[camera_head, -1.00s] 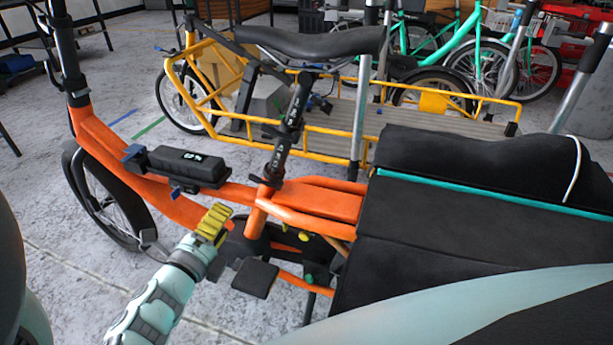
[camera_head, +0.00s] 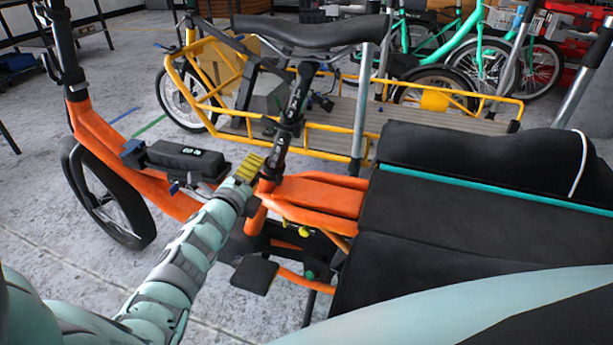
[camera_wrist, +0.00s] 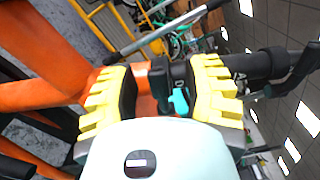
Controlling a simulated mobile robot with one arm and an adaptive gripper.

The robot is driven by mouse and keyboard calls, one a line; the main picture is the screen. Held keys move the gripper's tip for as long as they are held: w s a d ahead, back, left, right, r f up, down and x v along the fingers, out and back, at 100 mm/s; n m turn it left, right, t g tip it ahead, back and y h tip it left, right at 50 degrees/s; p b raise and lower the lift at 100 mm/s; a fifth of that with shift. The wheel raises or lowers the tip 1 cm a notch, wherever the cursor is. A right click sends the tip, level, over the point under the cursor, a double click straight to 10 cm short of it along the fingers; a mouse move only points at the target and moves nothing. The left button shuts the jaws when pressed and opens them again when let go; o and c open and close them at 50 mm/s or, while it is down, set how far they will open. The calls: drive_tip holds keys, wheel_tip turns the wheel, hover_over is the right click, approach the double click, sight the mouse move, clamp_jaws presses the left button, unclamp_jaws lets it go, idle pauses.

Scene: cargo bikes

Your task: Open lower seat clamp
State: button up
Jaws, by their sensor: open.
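The orange cargo bike (camera_head: 322,192) stands in front of me with its black seat post (camera_head: 290,118) rising to a black saddle (camera_head: 312,32). The lower seat clamp (camera_head: 270,174) is a dark collar where the post meets the orange frame. My gripper (camera_head: 249,168) has yellow fingers and is just left of this collar. In the wrist view, my gripper (camera_wrist: 165,92) is open, one finger on each side of the dark clamp area. A small teal lever (camera_wrist: 180,101) shows between the fingers. I cannot tell whether either finger touches it.
A black battery box (camera_head: 188,161) sits on the frame to the left of my gripper. A black padded cargo box (camera_head: 450,210) fills the right side. A yellow cargo bike (camera_head: 330,138) stands behind. A pedal (camera_head: 254,274) is below my gripper.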

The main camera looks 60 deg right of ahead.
drive_tip(key=shift+s, duration=0.1)
clamp_jaws()
idle(0.4)
idle(0.3)
